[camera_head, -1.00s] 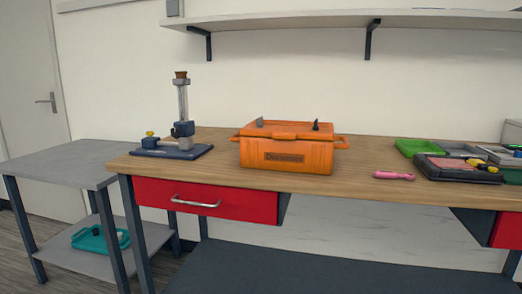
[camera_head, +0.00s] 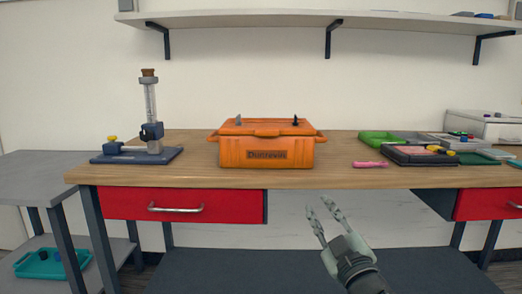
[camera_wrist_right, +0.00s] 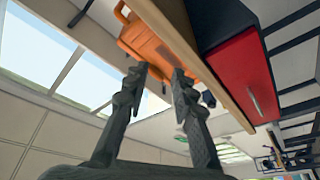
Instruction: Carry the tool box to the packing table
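The orange tool box (camera_head: 266,152) stands upright and closed on the wooden workbench (camera_head: 340,180), with a handle at each end. It also shows in the right wrist view (camera_wrist_right: 150,40), beyond the fingertips. My right gripper (camera_head: 322,212) is in front of and below the bench edge, to the right of the tool box and apart from it. Its two fingers are spread and empty, as the right wrist view also shows (camera_wrist_right: 157,72). My left gripper is not in view. I cannot tell which surface is the packing table.
A blue stand (camera_head: 150,145) is left of the tool box. A pink tool (camera_head: 370,164), green tray (camera_head: 380,139) and dark case (camera_head: 418,156) lie to the right. A lower grey table (camera_head: 35,185) adjoins the left side. Red drawers (camera_head: 183,206) hang under the bench.

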